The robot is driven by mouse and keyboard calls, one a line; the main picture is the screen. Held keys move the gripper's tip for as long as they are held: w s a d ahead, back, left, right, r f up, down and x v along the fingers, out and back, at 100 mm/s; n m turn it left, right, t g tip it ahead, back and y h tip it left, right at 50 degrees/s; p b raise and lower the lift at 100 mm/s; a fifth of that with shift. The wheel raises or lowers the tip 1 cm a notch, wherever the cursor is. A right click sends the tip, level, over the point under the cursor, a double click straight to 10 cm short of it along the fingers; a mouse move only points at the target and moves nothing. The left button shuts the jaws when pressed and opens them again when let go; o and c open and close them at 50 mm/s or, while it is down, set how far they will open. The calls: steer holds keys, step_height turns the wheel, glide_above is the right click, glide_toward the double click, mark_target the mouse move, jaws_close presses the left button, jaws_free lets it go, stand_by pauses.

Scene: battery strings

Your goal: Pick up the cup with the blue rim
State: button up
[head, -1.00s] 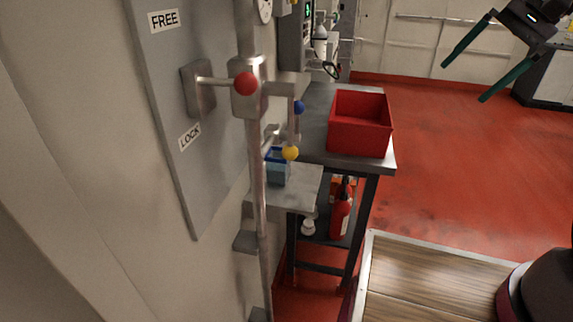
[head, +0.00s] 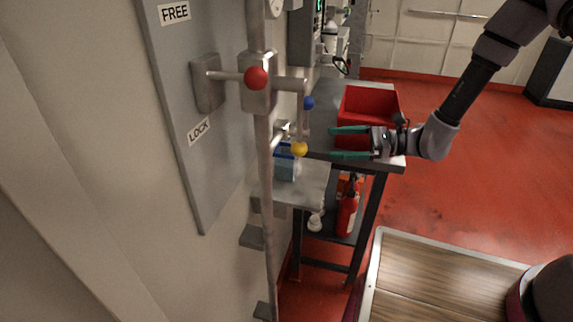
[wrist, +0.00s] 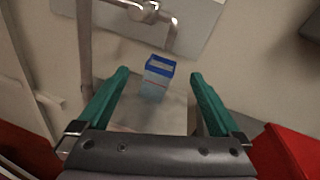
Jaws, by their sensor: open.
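The cup with the blue rim (head: 286,164) stands upright on a small grey shelf (head: 312,186) against the wall, partly hidden behind the yellow-tipped lever in the head view. In the wrist view the cup (wrist: 157,78) is pale blue with a darker blue rim and stands ahead, between the lines of the two fingers. My gripper (head: 332,142) has green fingers and is open and empty. It is to the right of the cup in the head view, pointing left toward it, with a gap between. The fingers also show in the wrist view (wrist: 158,84).
A red bin (head: 368,101) stands on the dark table behind my gripper. A vertical metal pipe with a red-knobbed lever (head: 257,78), a blue knob (head: 308,102) and a yellow knob (head: 299,149) stands close by the cup. A fire extinguisher (head: 347,212) is below.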

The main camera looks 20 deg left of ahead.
mark_target(297, 160)
steer(key=a+f+m, duration=0.1)
steer(key=f, duration=0.1)
steer(key=a+f+m+t+y, duration=0.1)
steer(key=f, duration=0.1)
steer(key=a+f+m+t, duration=0.1)
steer(key=f+m, duration=0.1)
steer(key=f, duration=0.1)
steer(key=shift+s+f, duration=0.1)
steer(key=shift+s, duration=0.25)
steer(key=shift+s+a+f+t+y, duration=0.1)
steer(key=shift+a+t+y, duration=0.2)
steer(key=shift+a, duration=0.15)
steer(key=a, duration=0.4)
steer(key=shift+s+a, duration=0.45)
steer(key=shift+a, duration=0.7)
steer(key=shift+s+a, duration=0.15)
steer(key=shift+a, duration=0.75)
steer(key=shift+s+a, duration=0.2)
steer(key=shift+a, duration=0.7)
steer(key=c, duration=1.4)
